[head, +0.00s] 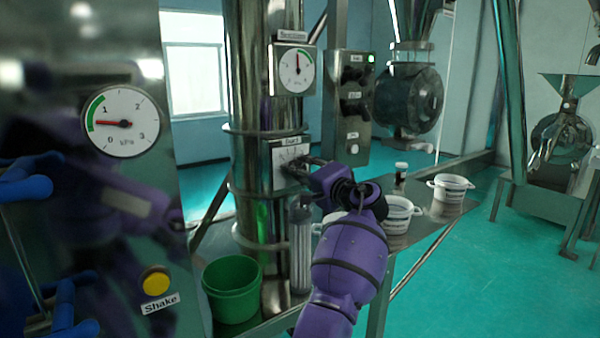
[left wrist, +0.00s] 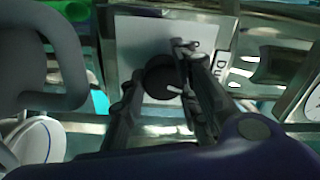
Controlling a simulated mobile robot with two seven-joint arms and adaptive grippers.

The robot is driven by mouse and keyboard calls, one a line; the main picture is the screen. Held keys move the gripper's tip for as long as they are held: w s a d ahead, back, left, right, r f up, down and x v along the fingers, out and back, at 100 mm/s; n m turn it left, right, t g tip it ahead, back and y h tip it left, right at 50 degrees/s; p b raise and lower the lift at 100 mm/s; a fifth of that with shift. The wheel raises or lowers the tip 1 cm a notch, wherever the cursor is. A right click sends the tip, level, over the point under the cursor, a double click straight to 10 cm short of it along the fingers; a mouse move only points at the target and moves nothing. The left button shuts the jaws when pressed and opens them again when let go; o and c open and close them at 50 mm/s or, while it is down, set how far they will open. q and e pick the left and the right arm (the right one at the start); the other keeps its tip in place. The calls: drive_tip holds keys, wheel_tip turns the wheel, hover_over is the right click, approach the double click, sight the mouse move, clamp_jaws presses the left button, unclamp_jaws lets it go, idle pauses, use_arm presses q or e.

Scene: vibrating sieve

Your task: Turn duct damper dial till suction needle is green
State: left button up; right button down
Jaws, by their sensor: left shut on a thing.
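The damper dial is a dark round knob (left wrist: 160,78) with a white mark, on a pale plate (head: 283,152) on the steel duct (head: 250,100). My left gripper (head: 300,168) is shut on the knob; in the left wrist view its fingers (left wrist: 155,88) lie on either side of it. In the head view the gripper largely hides the knob. Above the plate is a round gauge (head: 293,72) with a green arc at upper right; its needle points about straight up, near the arc's left end. Its label is too small to read surely. My right gripper is out of view.
A kPa gauge (head: 120,121) with a red needle near 1 is on the shiny left panel, above a yellow Shake button (head: 156,280). A switch box (head: 348,105) stands right of the duct. A green bucket (head: 232,290) and white tubs (head: 450,192) stand on the bench.

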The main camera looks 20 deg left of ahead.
use_arm(q)
drive_tip(key=shift+f, duration=0.6)
drive_tip(key=o, duration=1)
drive_tip(key=shift+o, duration=0.2)
drive_tip(key=shift+r, duration=0.35)
drive_tip(key=v, duration=1.2)
